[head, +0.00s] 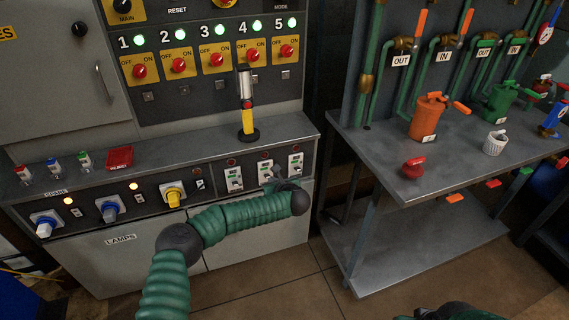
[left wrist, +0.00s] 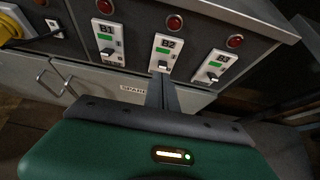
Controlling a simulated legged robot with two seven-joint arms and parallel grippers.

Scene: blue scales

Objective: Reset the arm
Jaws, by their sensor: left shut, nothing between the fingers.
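My green left arm (head: 245,214) reaches across the front of the console from the bottom left in the head view. Its gripper (head: 275,174) is at the breaker switches, partly hidden by the wrist. In the left wrist view the dark fingers (left wrist: 162,94) are shut together and empty. They point at the lower part of the B2 switch (left wrist: 165,53); I cannot tell whether they touch it. The B1 switch (left wrist: 108,42) is to the left and the B3 switch (left wrist: 214,65) to the right. A dark green part, probably my right arm (head: 455,312), shows at the bottom edge.
The console top holds a yellow lamp (head: 247,118), a red box (head: 119,158) and several small plugs. A metal bench (head: 365,150) with valves and an orange pump (head: 426,117) stands right. Floor (head: 280,275) between them is clear.

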